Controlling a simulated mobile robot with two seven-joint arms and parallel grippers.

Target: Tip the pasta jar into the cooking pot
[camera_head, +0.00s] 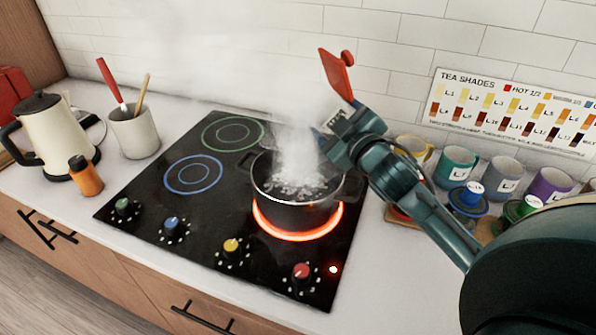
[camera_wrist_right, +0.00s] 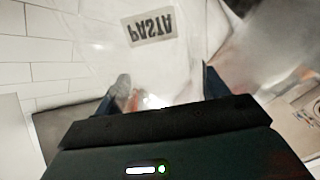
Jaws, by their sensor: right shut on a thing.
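A black cooking pot (camera_head: 297,216) sits on the glowing front-right burner, with bubbling, steaming water inside. My right gripper (camera_head: 328,138) is above the pot's back-right side. In the right wrist view my right gripper (camera_wrist_right: 166,92) is shut on the clear pasta jar (camera_wrist_right: 108,62), whose PASTA label (camera_wrist_right: 151,27) reads upside down. In the head view the jar's body cannot be told apart from the steam. A red flap (camera_head: 337,74) stands up beyond the gripper; I cannot tell whether it is the jar's lid. The jar's contents are not clear. My left gripper is not in view.
The black cooktop (camera_head: 150,205) has coloured knobs along its front. A cream kettle (camera_head: 50,140), an orange bottle (camera_head: 86,177) and a utensil crock (camera_head: 134,133) stand left. Several mugs, including a teal one (camera_head: 456,166), stand right under a tea chart (camera_head: 510,112).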

